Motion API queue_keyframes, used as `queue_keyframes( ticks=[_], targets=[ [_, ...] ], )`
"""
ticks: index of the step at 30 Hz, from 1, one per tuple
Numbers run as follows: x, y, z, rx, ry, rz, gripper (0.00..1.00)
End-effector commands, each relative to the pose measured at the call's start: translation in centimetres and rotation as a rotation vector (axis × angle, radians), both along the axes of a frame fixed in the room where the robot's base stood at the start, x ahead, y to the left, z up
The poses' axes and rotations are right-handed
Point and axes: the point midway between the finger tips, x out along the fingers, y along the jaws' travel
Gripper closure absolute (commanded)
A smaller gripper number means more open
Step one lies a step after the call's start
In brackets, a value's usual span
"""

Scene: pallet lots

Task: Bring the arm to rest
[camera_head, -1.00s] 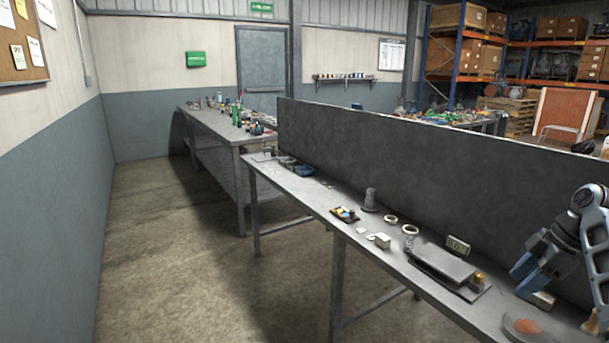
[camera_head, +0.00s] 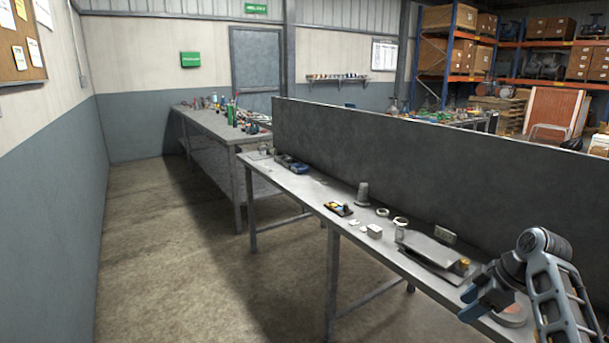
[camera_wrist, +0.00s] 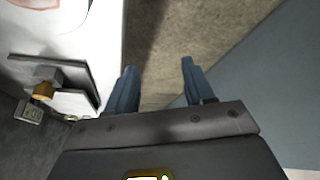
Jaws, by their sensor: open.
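My gripper (camera_wrist: 158,80) shows in the wrist view with its two blue fingers apart and nothing between them. Concrete floor lies beyond the fingertips, and the bench edge is to their left. In the head view my arm is at the lower right, bent over the near end of the metal bench (camera_head: 295,188). The gripper (camera_head: 468,305) hangs by the bench's front edge there, partly hidden by the arm's own links.
On the bench stand a grey plate device with a brass knob (camera_head: 440,256), a white box (camera_head: 374,231), rings, and a grey cone-like part (camera_head: 362,194). A dark upright panel (camera_head: 420,175) runs along the back. Open floor (camera_head: 190,270) lies to the left.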

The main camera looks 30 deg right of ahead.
Motion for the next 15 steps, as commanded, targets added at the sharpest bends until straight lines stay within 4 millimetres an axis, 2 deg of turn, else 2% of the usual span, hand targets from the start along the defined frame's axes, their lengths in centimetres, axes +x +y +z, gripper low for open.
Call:
queue_keyframes(
  ticks=[8, 11, 15],
  targets=[
    [1.3, 10.4, -7.0, 0.004, -0.083, -0.147, 0.47],
    [0.8, 14.5, -9.1, 0.005, -0.121, -0.214, 0.47],
    [-0.9, 19.8, -11.1, 0.006, -0.178, -0.300, 0.47]
  ],
)
